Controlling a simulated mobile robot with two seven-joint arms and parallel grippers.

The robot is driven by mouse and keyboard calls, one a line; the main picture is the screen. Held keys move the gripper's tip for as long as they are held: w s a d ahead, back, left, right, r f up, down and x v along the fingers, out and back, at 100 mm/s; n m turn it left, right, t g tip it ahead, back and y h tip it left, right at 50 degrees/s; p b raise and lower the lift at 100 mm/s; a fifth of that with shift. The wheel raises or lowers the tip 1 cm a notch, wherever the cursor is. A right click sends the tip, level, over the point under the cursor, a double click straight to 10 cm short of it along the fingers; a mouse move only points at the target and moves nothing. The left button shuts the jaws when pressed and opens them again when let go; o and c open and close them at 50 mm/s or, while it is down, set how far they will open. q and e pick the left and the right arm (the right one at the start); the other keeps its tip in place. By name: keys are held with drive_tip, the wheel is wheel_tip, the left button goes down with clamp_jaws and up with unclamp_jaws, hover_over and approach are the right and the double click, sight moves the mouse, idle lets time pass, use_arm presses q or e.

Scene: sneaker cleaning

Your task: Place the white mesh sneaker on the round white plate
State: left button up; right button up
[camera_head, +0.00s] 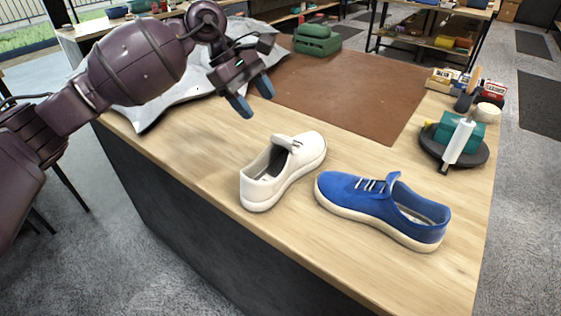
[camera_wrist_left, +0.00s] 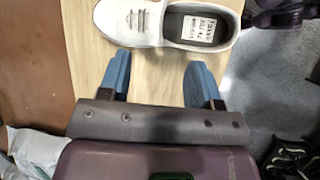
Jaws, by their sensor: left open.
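The white sneaker (camera_head: 302,160) stands upright on the wooden table near its front edge, toe pointing back and right. It also shows at the top of the left wrist view (camera_wrist_left: 117,22), with laces and a printed insole label visible. My left gripper (camera_head: 256,101) is open and empty above the table, to the left of and behind the sneaker. In the left wrist view its two blue fingers (camera_wrist_left: 160,80) are apart, and the sneaker lies beyond their tips. My right gripper is not in view. No round white plate can be made out in either view.
A blue sneaker (camera_head: 358,200) stands right of the white one. A brown mat (camera_head: 345,90) covers the table behind. A dark round tray (camera_head: 482,156) holds a teal item and a white tube at right. Grey cloth (camera_head: 165,103) lies left, and boxes (camera_head: 443,78) stand at back right.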

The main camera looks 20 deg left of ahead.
sight(280, 136)
use_arm(q)
drive_tip(key=x, duration=0.6)
drive_tip(key=shift+d, duration=0.1)
drive_tip(key=x, duration=0.5)
drive_tip(key=shift+w, duration=0.25)
clamp_jaws()
